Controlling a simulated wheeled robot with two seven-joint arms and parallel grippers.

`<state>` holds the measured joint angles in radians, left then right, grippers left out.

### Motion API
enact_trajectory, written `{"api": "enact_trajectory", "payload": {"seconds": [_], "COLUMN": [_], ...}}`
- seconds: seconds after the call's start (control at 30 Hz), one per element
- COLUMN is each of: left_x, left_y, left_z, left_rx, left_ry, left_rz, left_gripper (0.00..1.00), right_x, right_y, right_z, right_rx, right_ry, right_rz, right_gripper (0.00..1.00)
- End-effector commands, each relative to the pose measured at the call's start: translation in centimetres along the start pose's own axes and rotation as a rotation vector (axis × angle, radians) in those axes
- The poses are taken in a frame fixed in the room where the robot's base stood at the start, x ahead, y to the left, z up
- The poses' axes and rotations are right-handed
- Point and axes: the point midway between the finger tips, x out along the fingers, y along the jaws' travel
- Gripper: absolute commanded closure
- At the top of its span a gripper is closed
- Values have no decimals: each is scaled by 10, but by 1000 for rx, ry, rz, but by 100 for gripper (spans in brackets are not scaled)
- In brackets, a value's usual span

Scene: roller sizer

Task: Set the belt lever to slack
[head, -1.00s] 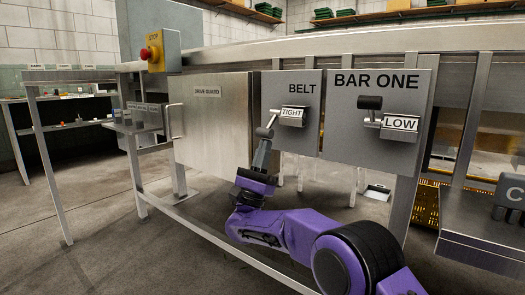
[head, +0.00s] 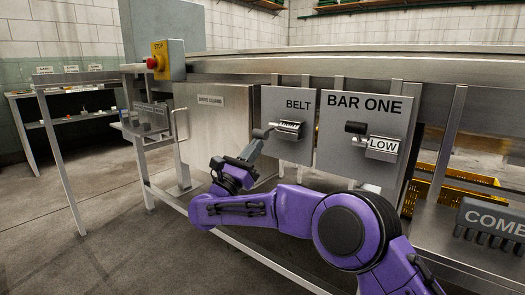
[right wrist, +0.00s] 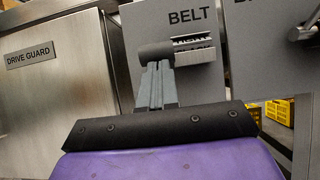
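The belt lever's dark round handle (head: 262,132) sticks out to the left of its label drum (head: 289,127) on the BELT panel (head: 301,152). In the right wrist view the handle (right wrist: 156,50) lies level, and the drum (right wrist: 193,43) is between faces, its words foreshortened and not clearly readable. The handle partly hides the tips. My left gripper is not in view.
The BAR ONE panel (head: 362,158) with its own lever, reading LOW, stands close on the right. The drive guard (head: 214,130) is on the left, with the yellow STOP box (head: 168,60) above. A yellow crate (head: 455,187) sits at the right. Floor at left is clear.

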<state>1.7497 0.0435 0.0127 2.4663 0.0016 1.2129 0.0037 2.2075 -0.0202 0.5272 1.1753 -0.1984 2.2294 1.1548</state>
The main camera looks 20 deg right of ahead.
Motion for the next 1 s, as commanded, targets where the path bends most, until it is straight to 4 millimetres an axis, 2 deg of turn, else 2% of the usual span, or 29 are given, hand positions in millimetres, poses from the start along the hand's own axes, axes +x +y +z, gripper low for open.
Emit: {"api": "enact_trajectory", "payload": {"seconds": [0.03, 0.5, 0.8, 1.0], "left_x": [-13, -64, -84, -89], "left_y": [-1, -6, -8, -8], "left_z": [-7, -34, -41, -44], "left_rx": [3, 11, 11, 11], "left_ry": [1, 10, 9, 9], "left_rz": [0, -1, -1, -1], "left_gripper": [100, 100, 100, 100], "right_x": [7, 26, 39, 44], "right_y": [-1, -1, -1, -1], "right_z": [13, 53, 65, 69], "right_rx": [2, 2, 2, 0], "right_ry": [45, 482, 687, 679], "right_rz": [-3, -5, -5, -4], "right_gripper": [100, 100, 100, 100]}}
